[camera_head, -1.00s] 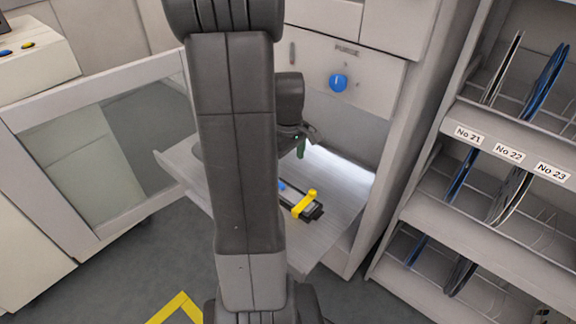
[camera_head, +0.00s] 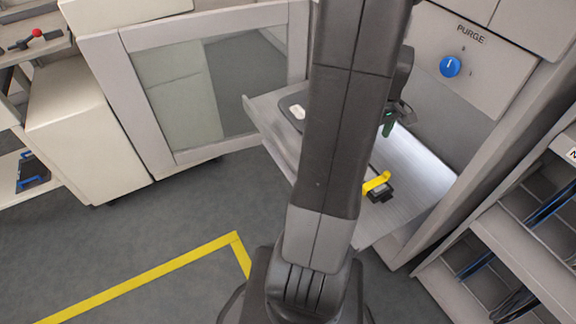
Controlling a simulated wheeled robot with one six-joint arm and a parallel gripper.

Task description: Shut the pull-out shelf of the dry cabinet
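The pull-out shelf (camera_head: 424,172) of the dry cabinet (camera_head: 500,75) is a light grey metal tray, standing drawn out of the lit opening. A dark feeder with a yellow handle (camera_head: 377,184) lies on it, partly hidden by my arm. A dark item with a white patch (camera_head: 297,112) is at the shelf's left part. My gripper (camera_head: 389,128) is above the shelf near the opening, with a green part showing at its tip. My arm hides much of it, and I cannot tell whether the fingers are open or touch anything.
The cabinet's glass door (camera_head: 205,85) stands open to the left of the shelf. A reel rack (camera_head: 510,240) is close on the right. A cream cabinet (camera_head: 85,130) stands at the left. The grey floor with yellow tape (camera_head: 150,275) is clear in front.

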